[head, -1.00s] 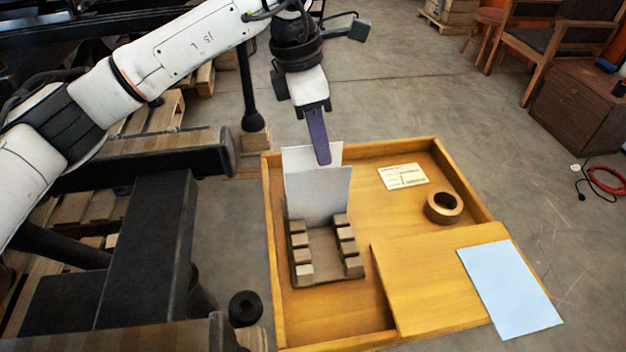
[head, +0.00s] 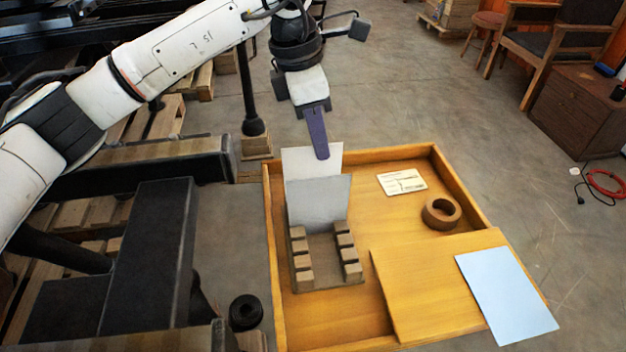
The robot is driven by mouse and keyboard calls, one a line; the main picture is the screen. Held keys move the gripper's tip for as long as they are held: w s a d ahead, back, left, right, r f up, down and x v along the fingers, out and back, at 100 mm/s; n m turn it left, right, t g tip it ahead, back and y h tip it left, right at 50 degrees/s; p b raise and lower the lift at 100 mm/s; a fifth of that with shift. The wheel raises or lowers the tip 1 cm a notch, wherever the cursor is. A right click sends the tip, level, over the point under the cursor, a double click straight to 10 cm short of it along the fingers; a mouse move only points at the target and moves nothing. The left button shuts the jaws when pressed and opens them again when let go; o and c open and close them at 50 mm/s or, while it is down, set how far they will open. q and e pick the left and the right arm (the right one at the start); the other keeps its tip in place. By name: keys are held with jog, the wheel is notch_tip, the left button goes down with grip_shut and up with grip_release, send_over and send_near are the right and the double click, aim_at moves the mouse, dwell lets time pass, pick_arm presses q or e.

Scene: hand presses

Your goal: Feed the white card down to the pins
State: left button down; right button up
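Two upright panels stand at the back of a brown rack with two rows of blocks (head: 304,278). The rear one is a white card (head: 299,160), with its lower part hidden behind the greyish front card (head: 318,205). The front card's foot is down between the block rows. No pins can be made out. My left gripper (head: 321,156) points down from above, its purple finger overlapping the rear card's upper part and ending above the front card's top edge. The finger is seen edge-on, so its grip cannot be judged. My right gripper is out of view.
A wooden tray (head: 275,290) with raised walls holds the rack. A label (head: 401,182) and a brown ring (head: 441,211) lie to the right. A board (head: 420,290) and a light blue sheet (head: 506,295) cover the front right.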

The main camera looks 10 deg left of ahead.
pick_arm(q)
jog(key=shift+r+p, duration=0.45)
jog(key=shift+r, duration=0.4)
notch_tip(320, 180, up, 6)
jog(key=p, duration=0.4)
jog(key=shift+f, duration=0.1)
